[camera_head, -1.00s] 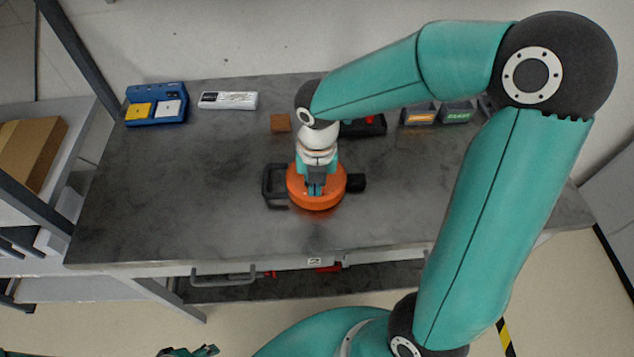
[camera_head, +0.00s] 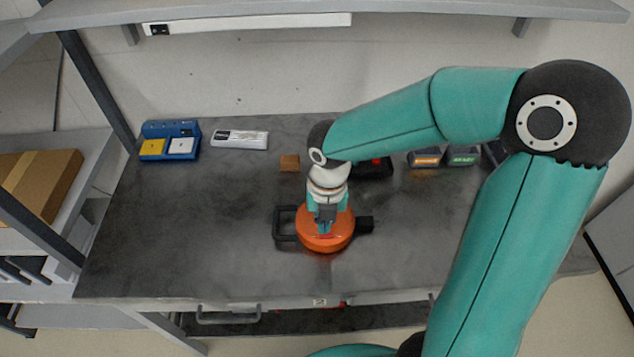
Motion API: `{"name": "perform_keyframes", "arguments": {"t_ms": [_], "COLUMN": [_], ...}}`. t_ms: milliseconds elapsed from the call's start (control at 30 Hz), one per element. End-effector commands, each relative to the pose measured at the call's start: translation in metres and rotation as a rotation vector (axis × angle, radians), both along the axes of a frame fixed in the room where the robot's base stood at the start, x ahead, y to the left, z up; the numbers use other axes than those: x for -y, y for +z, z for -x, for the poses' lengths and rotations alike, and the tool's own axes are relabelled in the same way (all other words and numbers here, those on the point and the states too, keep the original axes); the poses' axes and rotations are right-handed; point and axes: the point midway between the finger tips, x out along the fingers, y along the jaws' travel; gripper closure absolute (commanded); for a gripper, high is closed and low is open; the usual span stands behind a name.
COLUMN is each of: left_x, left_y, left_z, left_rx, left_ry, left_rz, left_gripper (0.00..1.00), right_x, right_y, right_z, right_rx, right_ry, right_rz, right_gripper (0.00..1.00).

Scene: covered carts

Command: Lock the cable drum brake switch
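The orange cable drum (camera_head: 325,242) sits on the dark grey cart top, with a black frame handle (camera_head: 284,226) on its left and a black block (camera_head: 364,225) on its right. My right gripper (camera_head: 324,231) points down onto the top of the drum, at its middle. The fingers look close together, but they are too small to tell whether they are shut on anything. The brake switch cannot be made out; the gripper covers the drum's centre. My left gripper is not in view.
The cart top left of the drum is clear. A shelf (camera_head: 300,10) spans the top.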

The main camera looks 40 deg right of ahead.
Motion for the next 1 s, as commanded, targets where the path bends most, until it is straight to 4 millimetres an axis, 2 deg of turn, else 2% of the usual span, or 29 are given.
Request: {"name": "perform_keyframes", "arguments": {"t_ms": [33,100,300,500,667,1000], "left_x": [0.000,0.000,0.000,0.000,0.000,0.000], "left_y": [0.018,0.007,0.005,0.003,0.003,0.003], "left_z": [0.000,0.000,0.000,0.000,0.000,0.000], "left_rx": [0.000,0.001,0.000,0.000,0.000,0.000], "left_ry": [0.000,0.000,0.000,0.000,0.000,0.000], "left_rz": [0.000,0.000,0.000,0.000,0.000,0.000], "left_gripper": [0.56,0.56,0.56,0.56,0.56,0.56], "right_x": [-0.002,-0.003,-0.008,-0.012,-0.013,-0.014], "right_y": [0.020,0.030,0.074,0.102,0.111,0.112], "right_z": [-0.002,-0.005,-0.009,-0.011,-0.012,-0.012], "right_rx": [0.009,0.019,0.020,0.017,0.015,0.015], "right_ry": [0.001,-0.003,-0.003,0.000,0.001,0.002], "right_rz": [0.000,0.001,-0.001,-0.001,-0.002,-0.002], "right_gripper": [1.00,1.00,1.00,1.00,1.00,1.00]}}
